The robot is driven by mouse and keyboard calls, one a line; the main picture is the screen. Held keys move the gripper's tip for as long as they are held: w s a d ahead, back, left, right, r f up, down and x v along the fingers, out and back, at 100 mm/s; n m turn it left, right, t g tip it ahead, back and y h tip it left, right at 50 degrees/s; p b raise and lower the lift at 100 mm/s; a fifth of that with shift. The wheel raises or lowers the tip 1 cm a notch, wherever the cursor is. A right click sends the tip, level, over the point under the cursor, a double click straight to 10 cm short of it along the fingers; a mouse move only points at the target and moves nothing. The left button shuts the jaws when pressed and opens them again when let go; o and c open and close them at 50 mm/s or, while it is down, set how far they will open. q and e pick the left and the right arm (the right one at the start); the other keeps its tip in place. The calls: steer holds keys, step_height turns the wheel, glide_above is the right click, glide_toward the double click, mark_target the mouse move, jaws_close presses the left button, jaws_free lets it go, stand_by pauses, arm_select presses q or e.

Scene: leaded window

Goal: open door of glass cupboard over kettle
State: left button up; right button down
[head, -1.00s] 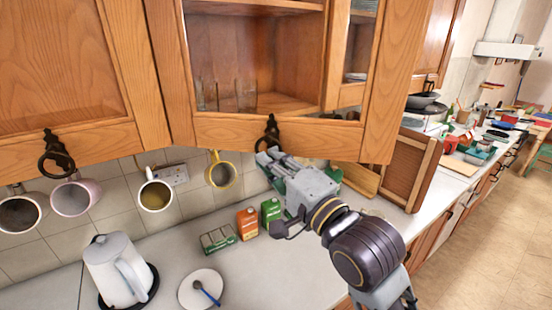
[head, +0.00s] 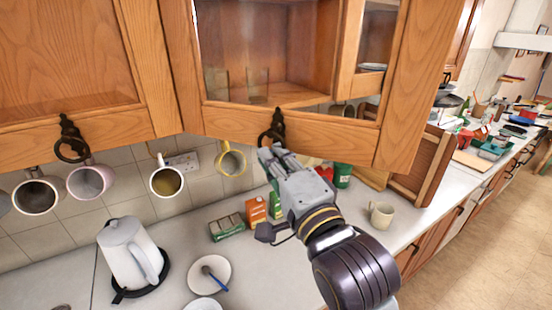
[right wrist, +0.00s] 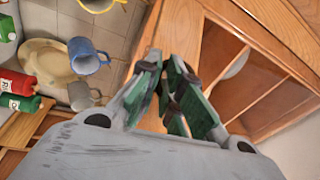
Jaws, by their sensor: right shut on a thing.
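The glass cupboard door (head: 320,123) is wood-framed, above and right of the white kettle (head: 130,250). Its lower right part stands a little out from the cupboard; through the glass there I see past the cupboard floor to a mug below. A dark ring handle (head: 272,130) hangs on its bottom rail. My right gripper (head: 270,152) is shut at the ring's lower part, which its fingers partly hide. In the right wrist view the green-padded fingers (right wrist: 172,95) are close together by the wood; the ring is hard to make out. My left gripper is not in view.
Several mugs, one of them yellow (head: 232,160), hang under the cupboards. A second wooden door (head: 70,60) with a ring handle is at the left. On the counter stand small boxes (head: 256,210), a plate (head: 209,274) and a cream mug (head: 381,214).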

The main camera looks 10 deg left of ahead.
steer(key=c, duration=1.6)
jaws_free()
